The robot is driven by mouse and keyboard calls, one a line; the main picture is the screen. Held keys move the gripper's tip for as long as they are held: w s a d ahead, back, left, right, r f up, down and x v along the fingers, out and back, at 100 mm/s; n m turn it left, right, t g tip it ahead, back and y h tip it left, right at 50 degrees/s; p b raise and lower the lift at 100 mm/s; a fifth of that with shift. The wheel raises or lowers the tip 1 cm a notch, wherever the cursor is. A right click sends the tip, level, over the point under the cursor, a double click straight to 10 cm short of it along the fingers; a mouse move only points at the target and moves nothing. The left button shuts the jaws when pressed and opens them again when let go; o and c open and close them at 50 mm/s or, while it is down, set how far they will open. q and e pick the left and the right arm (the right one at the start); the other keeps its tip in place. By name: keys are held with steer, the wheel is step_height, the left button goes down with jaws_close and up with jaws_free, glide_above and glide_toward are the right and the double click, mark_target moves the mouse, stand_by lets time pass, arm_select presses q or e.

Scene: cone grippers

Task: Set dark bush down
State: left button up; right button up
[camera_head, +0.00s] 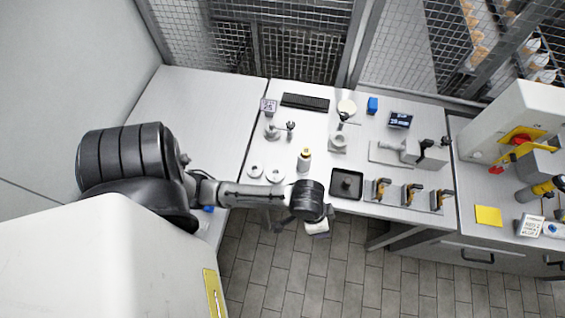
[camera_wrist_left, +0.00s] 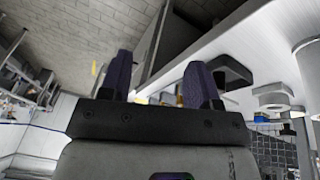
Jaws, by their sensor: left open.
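A small dark round piece, which looks like the dark bush (camera_head: 347,183), sits in a black square tray (camera_head: 334,193) near the front edge of the white table. My left gripper (camera_head: 316,228) hangs beyond the table's front edge, left of and in front of the tray, apart from it. In the left wrist view its two dark fingers (camera_wrist_left: 160,80) are spread with nothing between them. My right gripper is not in view.
Two white rings (camera_head: 255,171) and a bottle with an orange top (camera_head: 304,159) stand left of the tray. Several yellow-and-black clamps (camera_head: 411,194) stand right of it. A metal fixture (camera_head: 338,143) is behind. Tiled floor (camera_head: 335,265) lies open in front.

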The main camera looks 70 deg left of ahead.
arm_select(q)
steer(key=s+a+r+y, duration=0.1)
steer(key=s+a, duration=0.3)
steer(key=s, duration=0.5)
steer(key=shift+s+t+y, duration=0.25)
steer(key=shift+t+y, duration=0.15)
steer(key=shift+y, duration=0.1)
